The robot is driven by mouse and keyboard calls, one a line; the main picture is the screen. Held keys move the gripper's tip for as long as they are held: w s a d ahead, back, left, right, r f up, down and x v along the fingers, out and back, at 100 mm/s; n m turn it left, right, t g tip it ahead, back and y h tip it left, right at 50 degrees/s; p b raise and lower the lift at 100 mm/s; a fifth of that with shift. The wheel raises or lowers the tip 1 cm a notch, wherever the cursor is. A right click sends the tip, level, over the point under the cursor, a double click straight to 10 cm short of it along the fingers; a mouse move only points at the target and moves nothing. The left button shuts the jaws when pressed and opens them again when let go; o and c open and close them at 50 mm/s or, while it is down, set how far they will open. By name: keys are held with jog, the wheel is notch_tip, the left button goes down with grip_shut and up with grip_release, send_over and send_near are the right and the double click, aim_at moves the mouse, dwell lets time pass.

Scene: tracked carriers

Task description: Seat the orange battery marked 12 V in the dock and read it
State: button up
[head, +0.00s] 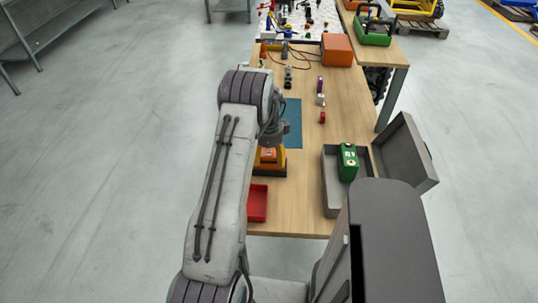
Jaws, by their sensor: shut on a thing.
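The orange battery (268,156) is below the end of my arm, in or just over a yellow and black dock (271,171) on the workbench. Its marking is too small to read. My gripper (268,146) is shut on the orange battery from above, and my arm partly covers the gripper, battery and dock. I cannot tell whether the battery is fully seated. No reading can be made out.
A green battery (348,162) stands in a grey open case (332,196) to the right. A red tray (257,203) is at the bench's near edge. A blue mat (292,122) lies behind the dock. Small parts and an orange box (337,50) are farther back.

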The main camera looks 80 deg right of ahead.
jog(key=shift+d, duration=0.1)
jog(key=o, duration=1.3)
jog(key=shift+f, duration=0.1)
jog(key=shift+c, duration=0.2)
notch_tip(320, 180, up, 12)
jog(key=b, duration=0.1)
jog(key=shift+w+r, duration=0.1)
jog(key=shift+r, duration=0.1)
